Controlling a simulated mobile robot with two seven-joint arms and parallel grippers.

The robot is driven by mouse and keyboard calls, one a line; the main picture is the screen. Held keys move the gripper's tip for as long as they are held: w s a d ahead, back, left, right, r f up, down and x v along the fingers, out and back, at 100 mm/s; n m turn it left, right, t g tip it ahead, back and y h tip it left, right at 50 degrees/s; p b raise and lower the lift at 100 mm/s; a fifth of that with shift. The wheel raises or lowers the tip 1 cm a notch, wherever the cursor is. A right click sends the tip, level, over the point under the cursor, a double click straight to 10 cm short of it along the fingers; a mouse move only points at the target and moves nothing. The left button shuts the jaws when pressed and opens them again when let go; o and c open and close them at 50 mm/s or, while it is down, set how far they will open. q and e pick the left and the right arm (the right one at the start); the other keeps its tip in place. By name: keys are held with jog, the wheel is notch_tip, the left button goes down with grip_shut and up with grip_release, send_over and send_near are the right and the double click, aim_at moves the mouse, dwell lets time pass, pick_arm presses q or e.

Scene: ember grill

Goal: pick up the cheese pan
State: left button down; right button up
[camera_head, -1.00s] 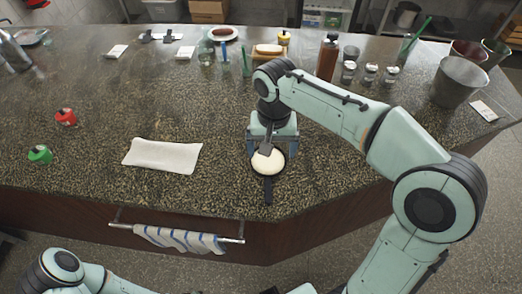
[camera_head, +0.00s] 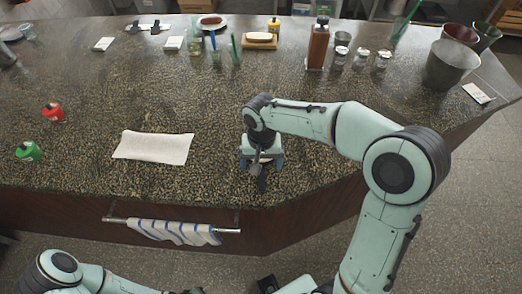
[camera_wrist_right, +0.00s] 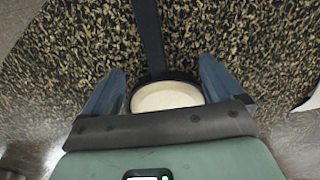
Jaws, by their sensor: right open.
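The cheese pan is a small dark pan with a pale round filling (camera_wrist_right: 166,96) and a long dark handle (camera_wrist_right: 150,35). It lies on the speckled counter near the front edge. In the head view its body is mostly hidden under my right gripper, and the dark handle (camera_head: 262,184) points toward the front edge. My right gripper (camera_head: 261,163) is right above the pan, pointing down. In the right wrist view its open blue fingers (camera_wrist_right: 162,68) stand on either side of the pan. My left gripper is not seen; only part of my left arm shows at the lower left.
A white cloth (camera_head: 153,147) lies on the counter left of the pan. Red (camera_head: 53,113) and green (camera_head: 28,151) items stand at the far left. A striped towel (camera_head: 175,232) hangs on the front rail. Bottles, jars and metal buckets (camera_head: 452,65) stand farther back.

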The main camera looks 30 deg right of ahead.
grip_shut()
jog(key=shift+r, duration=0.1)
dwell(0.3)
